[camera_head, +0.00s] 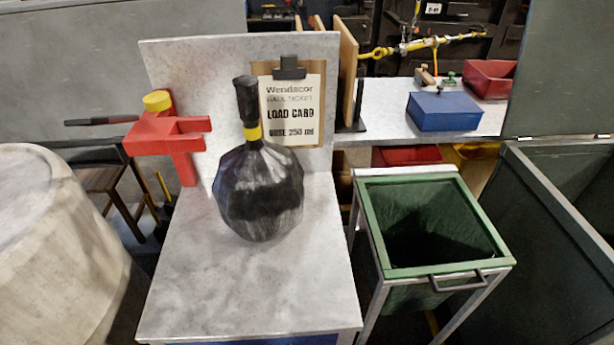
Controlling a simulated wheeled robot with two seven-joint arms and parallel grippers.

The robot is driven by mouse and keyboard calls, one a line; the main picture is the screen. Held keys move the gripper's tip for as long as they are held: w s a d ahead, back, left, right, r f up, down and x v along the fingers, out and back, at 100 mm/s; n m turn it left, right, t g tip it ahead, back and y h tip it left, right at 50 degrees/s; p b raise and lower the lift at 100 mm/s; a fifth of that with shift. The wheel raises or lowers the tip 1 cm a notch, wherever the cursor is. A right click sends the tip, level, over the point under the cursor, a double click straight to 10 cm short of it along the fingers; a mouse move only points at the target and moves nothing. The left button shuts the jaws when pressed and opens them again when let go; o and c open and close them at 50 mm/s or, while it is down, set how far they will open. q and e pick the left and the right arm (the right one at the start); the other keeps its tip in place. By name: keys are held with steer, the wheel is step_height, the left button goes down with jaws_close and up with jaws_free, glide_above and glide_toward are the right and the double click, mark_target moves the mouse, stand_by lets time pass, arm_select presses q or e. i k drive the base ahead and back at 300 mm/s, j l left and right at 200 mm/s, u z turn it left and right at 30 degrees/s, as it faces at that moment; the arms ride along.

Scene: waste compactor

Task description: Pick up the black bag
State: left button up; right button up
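The black bag (260,193) stands upright on the grey metal table (255,290), close to its back panel. It is full and round, with a yellow band (252,133) around its neck and a gathered black top above the band. Its upper part covers the left edge of the load card behind it. Neither of my grippers shows in the head view, and nothing is touching the bag except the table.
A red bracket (165,137) with a yellow cap is at the panel's left. A clipboard load card (293,105) hangs on the panel. A green-rimmed open bin (391,272) stands at right. A blue box (444,111) sits on the back bench. The table's front is clear.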

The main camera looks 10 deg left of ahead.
mark_target(258, 189)
steer(key=k+j+z, duration=0.1)
steer(key=j+z, duration=0.15)
steer(key=z, duration=0.2)
steer(key=k+j+z, duration=0.1)
steer(key=z, duration=0.3)
steer(key=k+j+z, duration=0.2)
steer(key=z, duration=0.25)
